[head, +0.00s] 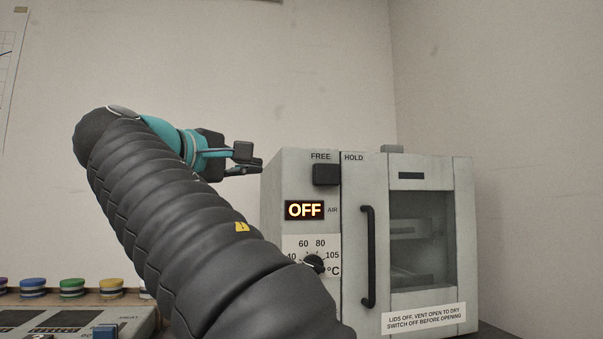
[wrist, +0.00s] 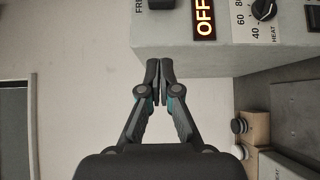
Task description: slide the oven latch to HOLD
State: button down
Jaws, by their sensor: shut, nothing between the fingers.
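The oven (head: 357,240) is a pale grey box with a door on its right part. Its latch (head: 326,174) is a black block below the FREE label, left of the door seam; the HOLD label is to its right, over the door edge. The latch also shows, cut off, at the top of the wrist view (wrist: 160,4). My gripper (head: 250,161) is left of the oven's front in the head view, about level with the latch and apart from it. In the wrist view its fingertips (wrist: 159,68) are together and empty, just beyond the panel's edge.
A lit OFF display (head: 305,210) and a temperature dial (head: 314,264) sit below the latch. A black vertical door handle (head: 368,257) stands out right of them. A device (head: 80,325) and several coloured-lid jars (head: 72,288) are at lower left.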

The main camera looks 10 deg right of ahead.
aim_at(313, 173)
jog(key=x, duration=1)
jog(key=shift+d+f, duration=0.1)
jog(key=shift+d, duration=1.9)
